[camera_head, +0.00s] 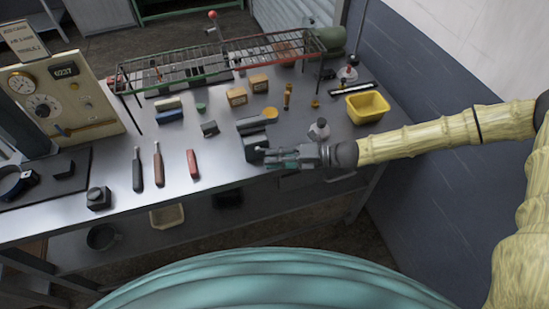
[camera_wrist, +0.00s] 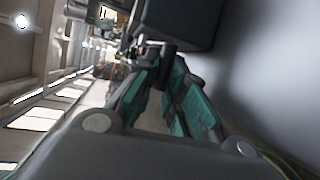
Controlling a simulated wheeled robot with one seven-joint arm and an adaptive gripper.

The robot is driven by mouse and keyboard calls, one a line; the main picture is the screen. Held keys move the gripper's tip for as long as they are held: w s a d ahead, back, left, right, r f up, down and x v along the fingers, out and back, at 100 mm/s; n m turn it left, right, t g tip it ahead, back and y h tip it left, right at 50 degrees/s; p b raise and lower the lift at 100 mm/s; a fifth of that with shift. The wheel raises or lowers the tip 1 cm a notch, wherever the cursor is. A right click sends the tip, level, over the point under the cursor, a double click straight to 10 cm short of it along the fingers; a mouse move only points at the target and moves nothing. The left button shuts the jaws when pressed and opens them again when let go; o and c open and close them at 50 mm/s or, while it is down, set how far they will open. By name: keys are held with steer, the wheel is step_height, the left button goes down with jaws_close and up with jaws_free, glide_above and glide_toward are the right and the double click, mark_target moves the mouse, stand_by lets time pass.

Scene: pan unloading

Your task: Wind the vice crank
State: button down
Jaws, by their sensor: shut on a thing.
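The dark vice (camera_head: 251,126) sits at the front edge of the metal bench, right of its middle. Its body also shows as a dark block at the top of the wrist view (camera_wrist: 182,20). My gripper (camera_head: 270,158) reaches in from the right at the vice's front. Its teal-padded fingers (camera_wrist: 160,62) are shut on the vice crank (camera_wrist: 155,47), a small dark part at the fingertips just below the vice body. In the head view the crank is hidden by the fingers, and its turn angle cannot be told.
A grey-white bottle (camera_head: 319,130) stands close behind my gripper. A yellow bin (camera_head: 367,107) is at the right end. Screwdrivers (camera_head: 158,164) and a red-handled tool (camera_head: 192,164) lie to the left. A long wire rack (camera_head: 220,62) spans the back. The space before the bench edge is open.

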steer(key=shift+w+r, duration=0.15)
steer(key=shift+r, duration=0.15)
stand_by(0.4)
